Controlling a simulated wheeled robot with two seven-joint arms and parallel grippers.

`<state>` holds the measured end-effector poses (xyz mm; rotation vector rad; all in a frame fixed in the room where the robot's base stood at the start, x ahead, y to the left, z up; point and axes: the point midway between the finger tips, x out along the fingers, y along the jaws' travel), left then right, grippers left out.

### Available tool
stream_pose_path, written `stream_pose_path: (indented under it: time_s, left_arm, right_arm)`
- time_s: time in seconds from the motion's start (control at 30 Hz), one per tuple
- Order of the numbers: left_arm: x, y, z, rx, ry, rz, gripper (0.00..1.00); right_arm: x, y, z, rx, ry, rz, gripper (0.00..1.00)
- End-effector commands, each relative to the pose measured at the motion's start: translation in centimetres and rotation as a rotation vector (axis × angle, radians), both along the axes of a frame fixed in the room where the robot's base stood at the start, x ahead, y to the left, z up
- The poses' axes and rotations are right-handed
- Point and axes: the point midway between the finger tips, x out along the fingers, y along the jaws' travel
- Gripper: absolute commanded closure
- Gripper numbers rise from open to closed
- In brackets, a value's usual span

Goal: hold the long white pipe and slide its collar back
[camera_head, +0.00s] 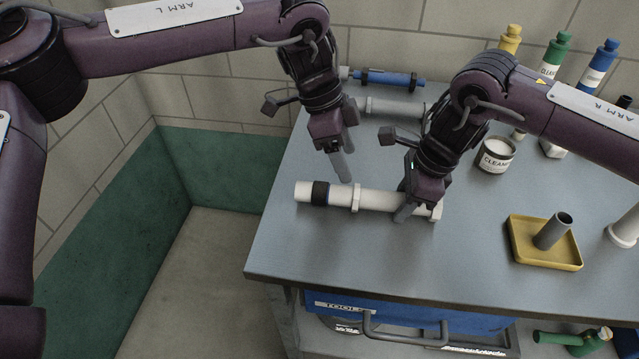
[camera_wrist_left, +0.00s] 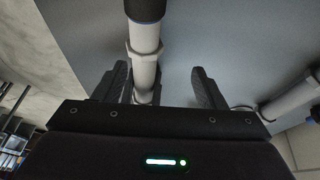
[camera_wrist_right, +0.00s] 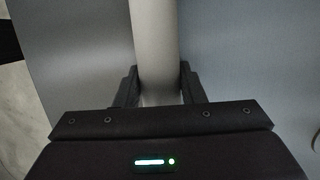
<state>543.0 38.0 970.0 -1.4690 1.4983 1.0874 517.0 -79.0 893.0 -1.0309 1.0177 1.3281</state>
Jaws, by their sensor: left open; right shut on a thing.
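The long white pipe (camera_head: 378,200) lies on the grey worktop near its front left. A black collar (camera_head: 319,193) with a blue edge sits around it near its left end, and a raised white ring (camera_head: 356,197) is farther right. My right gripper (camera_head: 403,212) is shut on the pipe near its right end; the pipe (camera_wrist_right: 155,45) runs between its fingers in the right wrist view. My left gripper (camera_head: 345,165) is open and empty, just above and behind the pipe. In the left wrist view the collar (camera_wrist_left: 145,9) is at the top edge, beyond the open fingers (camera_wrist_left: 160,88).
A blue pipe (camera_head: 395,79) and a grey-white pipe (camera_head: 393,106) lie at the back. A tin (camera_head: 496,155) and several bottles (camera_head: 555,54) stand at the back right. The worktop's front is clear.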

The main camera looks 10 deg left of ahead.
Motion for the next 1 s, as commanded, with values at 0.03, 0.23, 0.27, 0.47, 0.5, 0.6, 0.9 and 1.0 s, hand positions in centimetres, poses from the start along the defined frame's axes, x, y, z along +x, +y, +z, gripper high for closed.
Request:
stream_pose_path:
  time_s: [0.03, 0.23, 0.27, 0.47, 0.5, 0.6, 0.9, 1.0]
  left_arm:
    - [-0.7, 0.4, 0.6, 0.077, -0.016, -0.018, 0.35]
    - [-2.4, 2.9, 1.9, 0.296, -0.046, -0.026, 0.35]
    - [-2.6, 3.2, 2.0, 0.315, -0.049, -0.024, 0.35]
    - [-2.9, 4.0, 1.8, 0.365, -0.054, -0.020, 0.35]
    - [-2.9, 4.0, 1.5, 0.366, -0.053, -0.020, 0.35]
    - [-2.9, 4.0, 0.3, 0.365, -0.052, -0.020, 0.35]
    - [-2.9, 3.9, -4.2, 0.360, -0.051, -0.021, 0.35]
    - [-2.9, 3.9, -5.5, 0.360, -0.051, -0.020, 0.35]
  right_arm:
    - [0.0, 0.0, 0.0, 0.000, 0.001, 0.000, 0.84]
    - [0.0, 0.0, 0.0, 0.000, 0.001, 0.001, 0.84]
    - [0.0, 0.0, 0.0, 0.000, 0.000, 0.001, 0.84]
    - [0.0, 0.0, 0.0, 0.000, 0.000, 0.001, 0.84]
    - [0.0, 0.0, 0.0, 0.000, 0.000, 0.001, 0.84]
    - [0.0, 0.0, 0.0, 0.001, 0.000, 0.001, 0.84]
    - [0.0, 0.0, 0.0, 0.001, 0.000, 0.001, 0.84]
    - [0.0, 0.0, 0.0, 0.001, 0.000, 0.001, 0.84]
